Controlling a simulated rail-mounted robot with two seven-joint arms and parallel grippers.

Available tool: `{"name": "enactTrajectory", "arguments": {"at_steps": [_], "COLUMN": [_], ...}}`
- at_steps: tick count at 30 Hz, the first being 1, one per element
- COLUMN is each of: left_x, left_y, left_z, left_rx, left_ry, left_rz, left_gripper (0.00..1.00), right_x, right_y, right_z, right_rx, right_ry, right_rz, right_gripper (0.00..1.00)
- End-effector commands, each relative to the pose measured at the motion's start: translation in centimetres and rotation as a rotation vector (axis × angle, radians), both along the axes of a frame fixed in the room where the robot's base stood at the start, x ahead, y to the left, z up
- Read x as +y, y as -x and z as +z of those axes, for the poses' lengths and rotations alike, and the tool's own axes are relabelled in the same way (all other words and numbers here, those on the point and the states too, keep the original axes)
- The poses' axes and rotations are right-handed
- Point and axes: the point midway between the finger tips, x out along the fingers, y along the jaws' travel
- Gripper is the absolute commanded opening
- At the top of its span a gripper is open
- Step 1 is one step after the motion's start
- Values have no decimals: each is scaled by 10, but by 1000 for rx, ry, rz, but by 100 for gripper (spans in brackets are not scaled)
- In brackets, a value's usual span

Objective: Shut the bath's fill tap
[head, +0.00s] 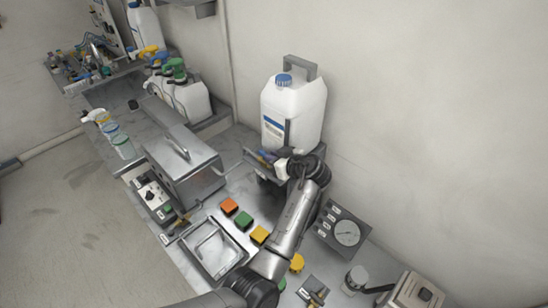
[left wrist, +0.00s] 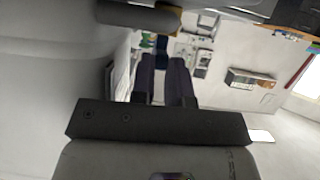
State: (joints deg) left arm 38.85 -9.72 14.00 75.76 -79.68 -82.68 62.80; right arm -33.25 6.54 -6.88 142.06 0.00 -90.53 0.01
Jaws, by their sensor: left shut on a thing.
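A white jug (head: 292,112) with a blue cap stands on a bracket against the wall. My left gripper (head: 266,157) is at the lower front of the jug, its arm reaching up from the bottom of the head view. In the left wrist view its two dark fingers (left wrist: 166,80) are close together, with a small dark blue part (left wrist: 162,58) at their tips. This appears to be the fill tap's handle, mostly hidden by the fingers. A lidded steel box (head: 183,168), which looks like the bath, stands on the counter left of the gripper. My right gripper is not in view.
A steel tray (head: 190,252) lies on the counter in front of the box. A round gauge (head: 347,232) is to the right. Bottles and spray heads (head: 174,68) crowd the back left.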

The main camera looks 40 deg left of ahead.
Motion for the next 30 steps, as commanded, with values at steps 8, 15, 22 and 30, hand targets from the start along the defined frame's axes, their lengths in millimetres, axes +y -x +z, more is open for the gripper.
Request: {"name": "enactTrajectory", "arguments": {"at_steps": [8, 15, 22, 30], "left_x": [2, 6, 11, 20], "left_y": [9, 17, 24, 30], "left_z": [5, 7, 9, 11], "left_rx": [-1, 1, 2, 6], "left_ry": [-1, -1, -3, -6], "left_rz": [-185, -411, -630, -888], "left_gripper": [0, 0, 0, 0], "right_x": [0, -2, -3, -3], "right_y": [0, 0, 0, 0], "right_z": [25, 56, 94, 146], "right_rx": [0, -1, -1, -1], "right_ry": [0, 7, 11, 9], "right_rz": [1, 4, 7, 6], "right_gripper": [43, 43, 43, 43]}}
